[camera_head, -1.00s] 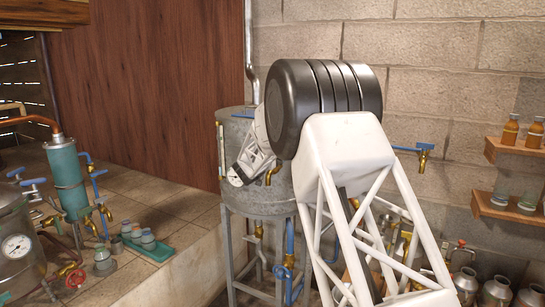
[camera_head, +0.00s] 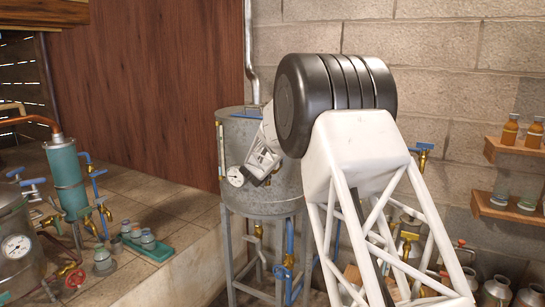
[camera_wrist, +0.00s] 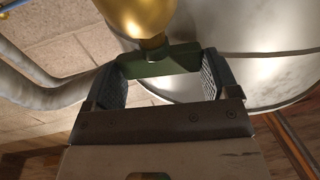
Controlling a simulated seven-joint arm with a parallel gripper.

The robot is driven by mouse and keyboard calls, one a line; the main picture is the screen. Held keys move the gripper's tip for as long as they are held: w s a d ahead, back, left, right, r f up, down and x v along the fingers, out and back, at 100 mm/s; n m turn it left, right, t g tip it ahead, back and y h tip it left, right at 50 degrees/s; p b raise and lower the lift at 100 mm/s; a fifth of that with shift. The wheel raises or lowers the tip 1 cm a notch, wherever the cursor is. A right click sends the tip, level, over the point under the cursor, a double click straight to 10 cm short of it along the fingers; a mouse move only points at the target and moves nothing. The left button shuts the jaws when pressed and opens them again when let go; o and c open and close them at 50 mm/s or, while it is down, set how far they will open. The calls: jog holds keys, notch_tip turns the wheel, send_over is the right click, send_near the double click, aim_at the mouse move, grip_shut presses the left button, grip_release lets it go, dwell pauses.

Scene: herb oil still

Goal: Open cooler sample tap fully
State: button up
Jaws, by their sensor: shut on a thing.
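A grey metal tank (camera_head: 235,145) with a round dial gauge (camera_head: 236,176) stands on legs in the middle of the head view. My gripper (camera_head: 257,180) is at the tank's front, just right of the gauge. In the wrist view my gripper (camera_wrist: 162,72) is shut on a green tap handle (camera_wrist: 158,64), with one finger at each end of the bar. The brass tap body (camera_wrist: 138,18) is directly beyond the handle, and the curved tank wall (camera_wrist: 250,60) is behind. In the head view my arm and gripper hide this tap.
A blue-handled tap (camera_head: 422,150) is on the right, by the block wall. Shelves with bottles (camera_head: 510,130) hang at far right. A teal cylinder (camera_head: 67,178) and a green tray with jars (camera_head: 150,247) stand on the tiled ledge at left. Blue pipe (camera_head: 290,250) runs below the tank.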

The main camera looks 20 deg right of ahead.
jog(key=shift+s+d+n+t+y, duration=0.15)
jog(key=shift+n+t+y, duration=0.4)
jog(key=shift+n+y, duration=0.75)
jog(key=shift+w+d+n+t+y, duration=0.15)
jog(key=shift+n+t+y, duration=0.55)
jog(key=shift+y, duration=1)
jog(key=shift+s+d+n+t+y, duration=0.2)
jog(key=shift+n+t+y, duration=0.25)
jog(key=shift+n+y, duration=0.85)
jog(key=shift+w+d+r+n+g+y, duration=0.1)
jog(key=shift+n+g+y, duration=0.15)
jog(key=shift+n+y, duration=0.9)
jog(key=shift+s+d+f+n+g+y, duration=0.15)
jog(key=shift+n+y, duration=0.35)
jog(key=shift+y, duration=1.3)
jog(key=shift+w+d+r+n+g+y, duration=0.15)
jog(key=shift+n+g+y, duration=0.15)
jog(key=shift+n+y, duration=0.85)
jog(key=shift+y, duration=0.6)
jog(key=o, duration=0.8)
jog(key=shift+a+m+h, duration=0.15)
jog(key=shift+m+h, duration=0.45)
jog(key=shift+h, duration=0.2)
jog(key=shift+a+m+t+h, duration=0.1)
jog(key=shift+m+t+h, duration=0.45)
jog(key=shift+h, duration=0.35)
jog(key=shift+a+m+h, duration=0.1)
jog(key=shift+m+h, duration=0.45)
jog(key=shift+h, duration=0.15)
